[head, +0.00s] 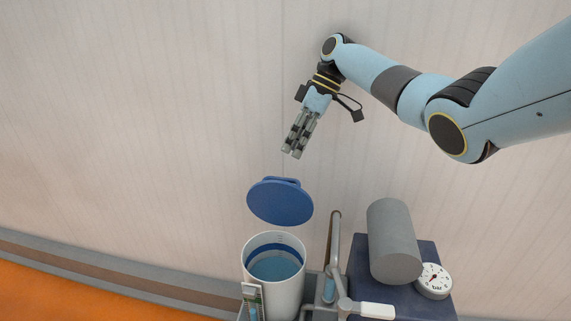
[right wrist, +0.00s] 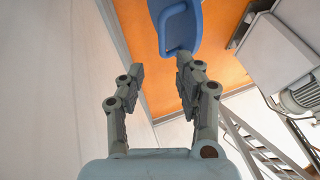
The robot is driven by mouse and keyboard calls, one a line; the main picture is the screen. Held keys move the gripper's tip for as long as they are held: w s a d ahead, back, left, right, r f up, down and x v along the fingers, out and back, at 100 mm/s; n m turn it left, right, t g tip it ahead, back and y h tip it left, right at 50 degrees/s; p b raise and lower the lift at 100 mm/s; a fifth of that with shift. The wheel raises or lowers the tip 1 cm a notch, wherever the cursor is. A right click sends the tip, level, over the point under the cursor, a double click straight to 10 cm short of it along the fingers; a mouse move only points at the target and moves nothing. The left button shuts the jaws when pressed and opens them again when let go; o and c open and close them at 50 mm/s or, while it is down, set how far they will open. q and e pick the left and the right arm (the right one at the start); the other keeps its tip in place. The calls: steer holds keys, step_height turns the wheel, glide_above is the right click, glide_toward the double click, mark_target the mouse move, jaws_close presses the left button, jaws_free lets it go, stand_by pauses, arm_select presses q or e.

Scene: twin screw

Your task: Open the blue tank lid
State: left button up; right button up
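The blue tank lid (head: 280,202) is up off the tank, tilted above its back edge, with its handle at the top. Whether it is hinged to the tank I cannot tell. The white tank (head: 289,298) stands upright with its mouth uncovered, and blue shows inside. My right gripper (head: 292,153) is above the lid, apart from it in the head view, fingers pointing down. In the right wrist view the fingers (right wrist: 161,68) are spread with nothing between them. The blue lid (right wrist: 183,28) appears there beyond the right fingertip. My left gripper is not in view.
Right of the tank are a bent pipe (head: 334,245), a grey cylinder (head: 392,240) on a dark blue base and a round gauge (head: 433,281). A light wall (head: 150,130) stands behind. The orange floor (head: 60,290) at lower left is clear.

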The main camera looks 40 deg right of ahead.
steer(key=shift+v, duration=1.65)
